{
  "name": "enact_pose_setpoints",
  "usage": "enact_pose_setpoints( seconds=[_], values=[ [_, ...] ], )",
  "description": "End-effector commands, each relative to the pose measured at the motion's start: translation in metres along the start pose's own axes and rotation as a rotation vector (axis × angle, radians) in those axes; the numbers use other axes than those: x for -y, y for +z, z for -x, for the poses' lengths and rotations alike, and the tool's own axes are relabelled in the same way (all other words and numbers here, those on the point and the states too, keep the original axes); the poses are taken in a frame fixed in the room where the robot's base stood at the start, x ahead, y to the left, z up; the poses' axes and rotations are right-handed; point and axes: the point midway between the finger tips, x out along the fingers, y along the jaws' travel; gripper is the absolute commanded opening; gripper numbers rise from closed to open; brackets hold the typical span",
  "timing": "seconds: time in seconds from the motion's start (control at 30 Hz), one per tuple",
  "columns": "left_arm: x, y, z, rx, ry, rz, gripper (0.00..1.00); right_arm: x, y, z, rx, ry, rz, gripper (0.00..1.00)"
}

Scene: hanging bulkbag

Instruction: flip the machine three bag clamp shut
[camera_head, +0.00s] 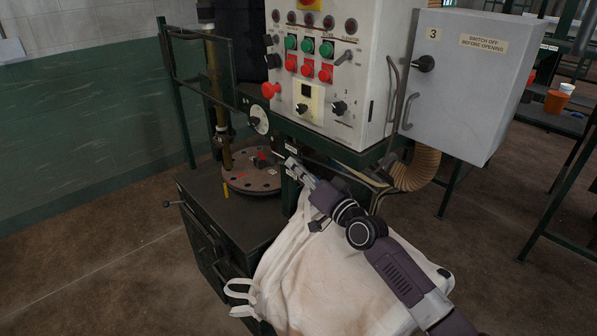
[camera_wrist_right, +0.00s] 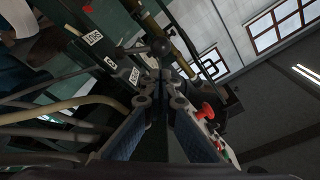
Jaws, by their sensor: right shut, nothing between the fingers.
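Machine three's grey cabinet (camera_head: 470,75) carries a "3" label. A white bulk bag (camera_head: 340,265) hangs below the control panel, partly behind my right arm. My right gripper (camera_head: 291,164) is shut and empty above the bag's top, beside the dark frame under the panel. In the right wrist view the closed fingertips (camera_wrist_right: 165,76) point toward a black ball knob (camera_wrist_right: 161,46) just beyond them. I cannot tell whether they touch it, or whether it belongs to the bag clamp. Small white labels (camera_wrist_right: 134,76) sit on the green frame nearby. The clamp's position is not clear. My left gripper is out of view.
The control panel (camera_head: 335,60) with buttons and a red knob (camera_head: 270,90) overhangs the gripper. A round plate (camera_head: 250,180) sits on the dark bench to the left. Cables and a tan hose (camera_head: 418,168) run right of the gripper. The floor at left is clear.

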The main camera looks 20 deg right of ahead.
Motion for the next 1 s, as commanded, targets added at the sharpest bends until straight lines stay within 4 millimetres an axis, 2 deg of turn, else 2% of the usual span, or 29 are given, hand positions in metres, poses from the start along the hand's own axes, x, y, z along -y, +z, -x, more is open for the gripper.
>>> enact_pose_setpoints(
  seconds=[0.2,0.4,1.0],
  values=[
    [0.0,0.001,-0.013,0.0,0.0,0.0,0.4,-0.001,0.002,-0.037,0.0,-0.001,-0.001,0.0],
    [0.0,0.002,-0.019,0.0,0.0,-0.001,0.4,-0.001,0.002,-0.057,0.001,0.0,-0.001,0.0],
    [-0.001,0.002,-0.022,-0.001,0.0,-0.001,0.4,-0.001,0.003,-0.061,0.002,-0.002,0.014,0.0]
  ],
)
